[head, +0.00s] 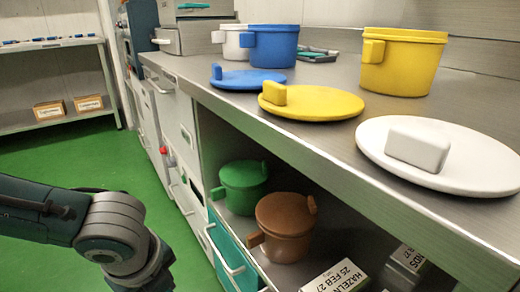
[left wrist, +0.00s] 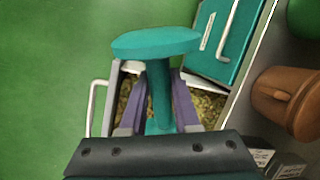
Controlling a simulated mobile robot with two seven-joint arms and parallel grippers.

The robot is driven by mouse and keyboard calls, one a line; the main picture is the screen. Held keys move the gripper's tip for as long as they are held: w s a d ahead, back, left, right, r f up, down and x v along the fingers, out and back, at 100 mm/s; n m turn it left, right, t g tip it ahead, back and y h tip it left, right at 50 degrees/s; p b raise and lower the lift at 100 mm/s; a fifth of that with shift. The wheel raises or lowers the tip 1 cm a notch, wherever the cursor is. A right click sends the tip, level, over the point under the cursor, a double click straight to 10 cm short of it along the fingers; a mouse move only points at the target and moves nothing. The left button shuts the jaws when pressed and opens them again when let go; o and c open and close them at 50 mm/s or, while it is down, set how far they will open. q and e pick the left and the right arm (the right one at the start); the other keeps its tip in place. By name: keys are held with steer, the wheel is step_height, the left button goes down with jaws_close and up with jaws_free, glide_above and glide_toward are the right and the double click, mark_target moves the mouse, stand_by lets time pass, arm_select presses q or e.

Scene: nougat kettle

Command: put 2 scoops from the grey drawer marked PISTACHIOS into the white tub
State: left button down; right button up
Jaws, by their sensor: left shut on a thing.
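My left gripper (left wrist: 158,100) is shut on the upright teal handle of a scoop (left wrist: 156,44), with a purple finger on each side. The scoop's bowl is hidden below. Under it is an open drawer with a pale rim (left wrist: 110,100), holding greenish-brown bits (left wrist: 208,104); no marking on it is readable. In the head view my left arm shows at lower left, its gripper out of frame. The white tub (head: 231,42) stands open on the counter, partly behind the blue tub (head: 272,47). A white lid (head: 475,170) lies at the counter's right front. My right gripper is not in view.
A yellow tub (head: 402,65), a yellow lid (head: 325,104) and a blue lid (head: 233,79) are on the counter. Green (head: 242,188) and brown (head: 285,222) tubs sit beneath it. A teal drawer (head: 230,258) is beside them. The green floor is clear.

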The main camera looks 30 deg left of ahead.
arm_select(q)
steer(key=shift+s+d+f+y+b, duration=0.1)
steer(key=shift+d+f+y+b, duration=0.35)
steer(key=shift+f+b, duration=0.2)
steer(key=shift+s+d+f+y+b, duration=0.1)
steer(key=shift+d+f+y+b, duration=0.3)
steer(key=shift+f+b, duration=0.2)
steer(key=d+f+b, duration=0.4)
steer(key=f+b, duration=0.8)
steer(key=b, duration=0.5)
steer(key=a+r+h+p, duration=0.1)
steer(key=r+p, duration=0.1)
steer(key=p, duration=0.1)
steer(key=a+r+h+p, duration=0.1)
steer(key=r+p, duration=0.2)
steer(key=p, duration=0.1)
steer(key=a+r+h+p, duration=0.1)
steer(key=r+h+p, duration=0.1)
steer(key=r+p, duration=0.1)
steer(key=shift+a+p, duration=0.35)
steer(key=shift+a, duration=0.05)
steer(key=shift+h, duration=0.35)
steer(key=r+p, duration=0.2)
steer(key=a+r+p, duration=0.1)
steer(key=r+p, duration=0.1)
steer(key=shift+r, duration=0.2)
